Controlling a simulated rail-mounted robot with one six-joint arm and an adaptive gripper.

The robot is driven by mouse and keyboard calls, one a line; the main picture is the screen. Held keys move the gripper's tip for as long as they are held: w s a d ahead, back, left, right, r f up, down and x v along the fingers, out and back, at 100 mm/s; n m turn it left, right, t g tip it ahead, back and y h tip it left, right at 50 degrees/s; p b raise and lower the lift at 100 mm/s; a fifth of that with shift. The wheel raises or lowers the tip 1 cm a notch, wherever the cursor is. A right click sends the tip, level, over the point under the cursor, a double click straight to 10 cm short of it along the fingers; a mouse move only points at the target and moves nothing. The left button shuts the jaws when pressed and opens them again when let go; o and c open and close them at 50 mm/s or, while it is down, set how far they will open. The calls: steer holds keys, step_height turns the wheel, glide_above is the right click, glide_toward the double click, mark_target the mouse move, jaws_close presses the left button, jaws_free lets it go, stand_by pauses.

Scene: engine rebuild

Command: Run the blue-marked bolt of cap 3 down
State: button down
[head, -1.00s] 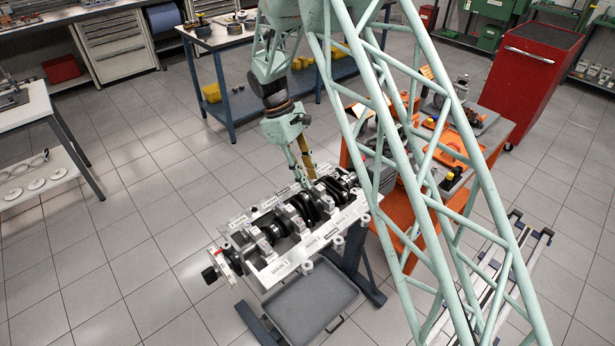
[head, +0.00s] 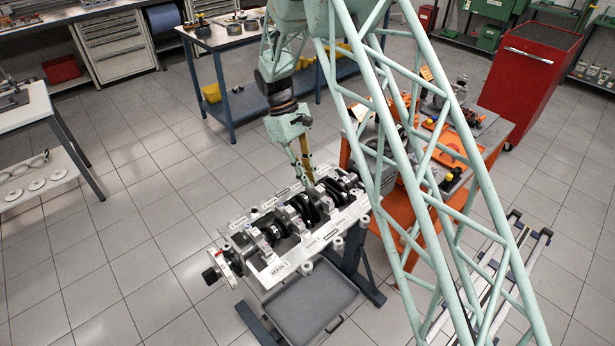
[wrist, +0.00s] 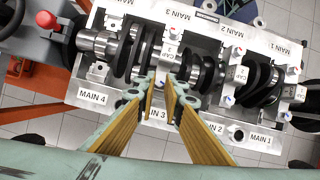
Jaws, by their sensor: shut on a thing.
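The pale engine block (wrist: 140,8) lies with its crankshaft and bearing caps facing up, labelled MAIN 1 to MAIN 4. Cap 3 (wrist: 172,45) spans the crankshaft near the middle of the wrist view. A bolt head with a coloured mark (wrist: 173,23) shows at its far end. My gripper (wrist: 163,84) reaches down at the near end of cap 3, beside the MAIN 3 label. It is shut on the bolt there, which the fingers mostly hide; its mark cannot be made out. In the head view my gripper (head: 309,183) points steeply down onto the block.
Neighbouring caps and bolt heads, such as cap 2 (wrist: 236,72), stand close to the right. An orange cart (head: 395,215) with parts stands right of the block. A grey tray (head: 312,300) sits below it. The floor to the left is clear.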

steer(key=m, duration=0.2)
steer(key=m+g+y+p, duration=0.1)
steer(key=m, duration=0.1)
steer(key=shift+w+d+r, duration=0.1)
steer(key=shift+w+d, duration=0.1)
steer(key=m, duration=0.2)
steer(key=m+y, duration=0.1)
steer(key=m, duration=0.1)
steer(key=m+y, duration=0.1)
steer(key=shift+w+d+m+g, duration=0.1)
steer(key=shift+d+m+g, duration=0.2)
steer(key=shift+m, duration=0.1)
steer(key=m+y, duration=0.2)
steer(key=m, duration=0.3)
steer(key=shift+d+p, duration=0.2)
steer(key=shift+p, duration=0.1)
steer(key=shift+m+t+y, duration=0.5)
steer(key=shift+m+y, duration=0.2)
steer(key=shift+m, duration=0.7)
steer(key=c, duration=2.7)
jaws_free()
steer(key=shift+s, duration=0.2)
steer(key=shift+d, duration=0.1)
